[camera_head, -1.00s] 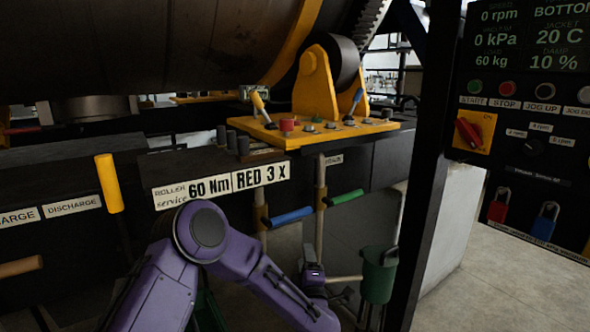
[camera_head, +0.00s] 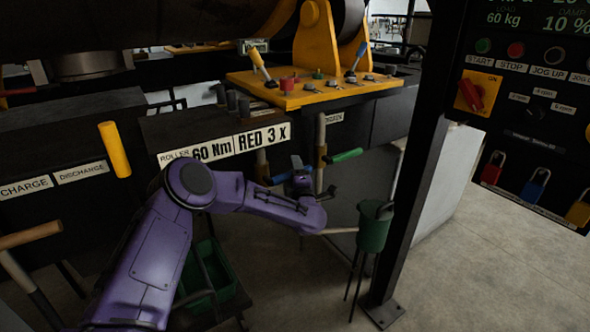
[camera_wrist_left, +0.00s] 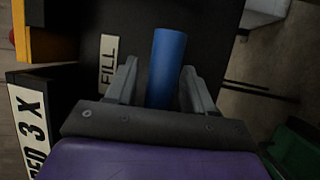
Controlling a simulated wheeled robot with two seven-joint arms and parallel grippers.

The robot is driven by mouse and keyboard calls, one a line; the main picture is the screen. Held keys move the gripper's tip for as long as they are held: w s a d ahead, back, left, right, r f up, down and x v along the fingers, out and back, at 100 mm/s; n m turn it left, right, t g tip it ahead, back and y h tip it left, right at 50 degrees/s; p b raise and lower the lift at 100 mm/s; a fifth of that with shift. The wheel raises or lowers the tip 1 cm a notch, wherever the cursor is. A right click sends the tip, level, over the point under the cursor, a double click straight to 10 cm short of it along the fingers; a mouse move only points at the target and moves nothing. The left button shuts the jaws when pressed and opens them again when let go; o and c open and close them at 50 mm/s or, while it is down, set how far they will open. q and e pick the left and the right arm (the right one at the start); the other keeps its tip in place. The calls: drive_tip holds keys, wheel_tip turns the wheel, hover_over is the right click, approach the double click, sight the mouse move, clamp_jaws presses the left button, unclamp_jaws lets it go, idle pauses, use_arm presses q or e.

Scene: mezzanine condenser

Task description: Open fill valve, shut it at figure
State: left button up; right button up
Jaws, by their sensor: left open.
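The blue fill valve handle (camera_wrist_left: 168,62) lies between the fingers of my left gripper (camera_wrist_left: 160,90) in the left wrist view, beside a FILL label (camera_wrist_left: 108,58). The fingers are open, one on each side; I cannot tell whether they touch it. In the head view my left gripper (camera_head: 301,182) is at the blue handle (camera_head: 279,178), under the yellow panel, and partly hides it. The display (camera_head: 540,18) at the upper right reads load 60 kg and 10 %. My right gripper is not in view.
A green handle (camera_head: 345,155) sits just right of the blue one. A green funnel-like stand (camera_head: 374,228) and a dark post (camera_head: 425,170) stand close right of my left forearm. A green crate (camera_head: 210,275) is below. Floor at the right is clear.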

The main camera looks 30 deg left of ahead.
use_arm(q)
clamp_jaws()
drive_tip(key=shift+f, duration=0.1)
wheel_tip(320, 180, down, 6)
drive_tip(key=s+m+g+h+p, duration=0.2)
drive_tip(key=m, duration=0.5)
drive_tip(key=shift+a+m+h+p, duration=0.3)
drive_tip(key=shift+a+h+p, duration=0.05)
drive_tip(key=shift+h, duration=0.05)
unclamp_jaws()
